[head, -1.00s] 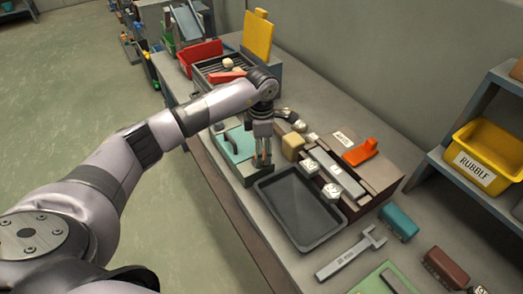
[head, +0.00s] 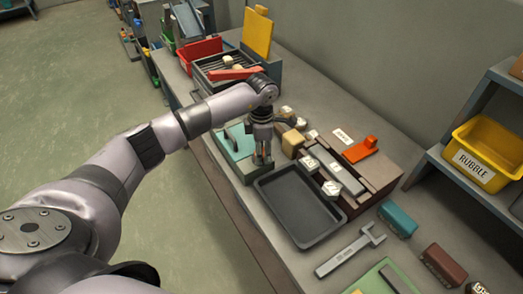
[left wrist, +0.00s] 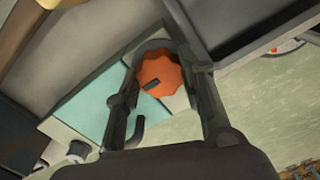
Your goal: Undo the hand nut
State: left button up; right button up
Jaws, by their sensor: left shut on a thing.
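The hand nut (left wrist: 162,74) is an orange, lobed knob with a dark mark on its face. In the left wrist view it sits between the two fingers of my left gripper (left wrist: 165,80), one finger on each side, and the gripper is shut on it. In the head view my left gripper (head: 262,160) points down at the near end of a teal-topped fixture (head: 240,143); the nut is hidden there by the fingers. I cannot tell how far the nut is threaded. My right gripper is not in view.
A dark empty tray (head: 300,232) lies just right of the gripper. A wrench (head: 350,251) lies on the bench. A red bin (head: 200,48) is at the back left.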

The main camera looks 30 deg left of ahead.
pick_arm(q)
jog(key=c, duration=0.4)
jog(key=shift+o, duration=0.2)
jog(key=shift+n, duration=0.3)
jog(key=n+b, duration=0.1)
jog(key=n, duration=0.2)
jog(key=shift+n, duration=0.4)
jog(key=n+b, duration=0.1)
jog(key=n, duration=0.8)
jog(key=shift+n, duration=2.2)
